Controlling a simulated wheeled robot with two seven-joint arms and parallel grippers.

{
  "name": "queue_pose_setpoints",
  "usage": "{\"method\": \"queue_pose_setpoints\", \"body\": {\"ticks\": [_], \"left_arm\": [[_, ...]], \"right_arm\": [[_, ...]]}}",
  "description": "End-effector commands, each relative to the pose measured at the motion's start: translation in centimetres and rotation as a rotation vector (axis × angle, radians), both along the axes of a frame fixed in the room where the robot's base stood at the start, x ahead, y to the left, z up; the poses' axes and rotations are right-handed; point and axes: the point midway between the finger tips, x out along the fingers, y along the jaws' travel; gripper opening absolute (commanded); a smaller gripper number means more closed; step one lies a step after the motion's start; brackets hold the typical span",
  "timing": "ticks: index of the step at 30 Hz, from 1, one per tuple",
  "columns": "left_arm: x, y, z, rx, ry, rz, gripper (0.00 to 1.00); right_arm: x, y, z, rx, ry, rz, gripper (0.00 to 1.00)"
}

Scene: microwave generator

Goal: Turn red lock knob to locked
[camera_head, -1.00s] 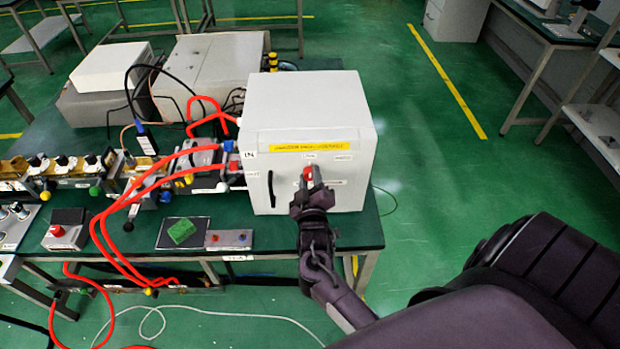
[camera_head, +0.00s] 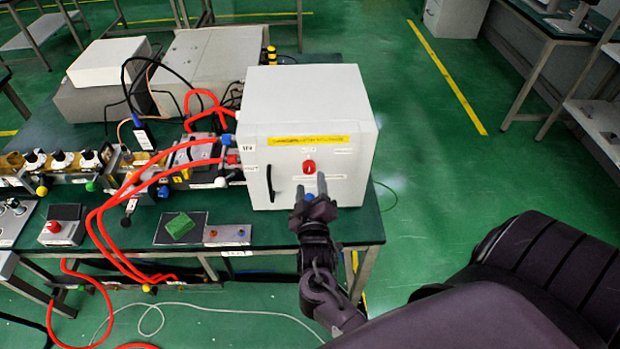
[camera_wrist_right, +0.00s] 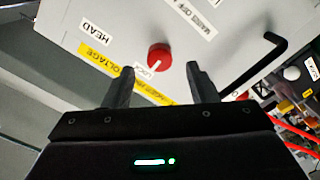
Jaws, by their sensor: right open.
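The red lock knob (camera_head: 309,167) is on the front face of the white box (camera_head: 312,100), under a yellow label strip. My right gripper (camera_head: 310,186) is open in front of this face, with its fingertips just below the knob in the head view. In the right wrist view, the red knob (camera_wrist_right: 159,56) shows beyond and between the two open fingers (camera_wrist_right: 162,85), with nothing between them. A white mark shows on the knob, beside a label that seems to read LOCK. Whether a finger touches the box face cannot be told. My left gripper is not in view.
A black handle (camera_head: 271,186) stands out from the box face left of the knob; it also shows in the right wrist view (camera_wrist_right: 262,62). Red hoses (camera_head: 130,190) and a row of instruments lie to the left.

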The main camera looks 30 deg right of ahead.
Motion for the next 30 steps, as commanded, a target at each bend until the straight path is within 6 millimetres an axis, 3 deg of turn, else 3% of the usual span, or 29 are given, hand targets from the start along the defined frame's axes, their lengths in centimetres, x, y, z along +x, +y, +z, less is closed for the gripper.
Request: {"method": "queue_pose_setpoints", "body": {"ticks": [7, 24, 26, 28, 30], "left_arm": [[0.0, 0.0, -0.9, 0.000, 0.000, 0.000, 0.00], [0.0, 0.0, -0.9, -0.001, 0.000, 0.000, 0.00], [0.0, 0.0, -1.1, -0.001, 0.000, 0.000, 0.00], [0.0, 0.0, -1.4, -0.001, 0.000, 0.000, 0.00], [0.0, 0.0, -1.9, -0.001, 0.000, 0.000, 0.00]], "right_arm": [[-2.3, 1.4, -0.1, 0.000, -0.001, -0.001, 0.52], [-2.4, 1.5, -0.1, 0.000, 0.001, 0.001, 0.52], [-2.4, 1.7, -0.8, 0.007, 0.011, 0.010, 0.52], [-2.3, 2.4, -2.8, 0.027, 0.039, 0.036, 0.52], [-2.3, 3.4, -6.2, 0.063, 0.086, 0.078, 0.52]]}}
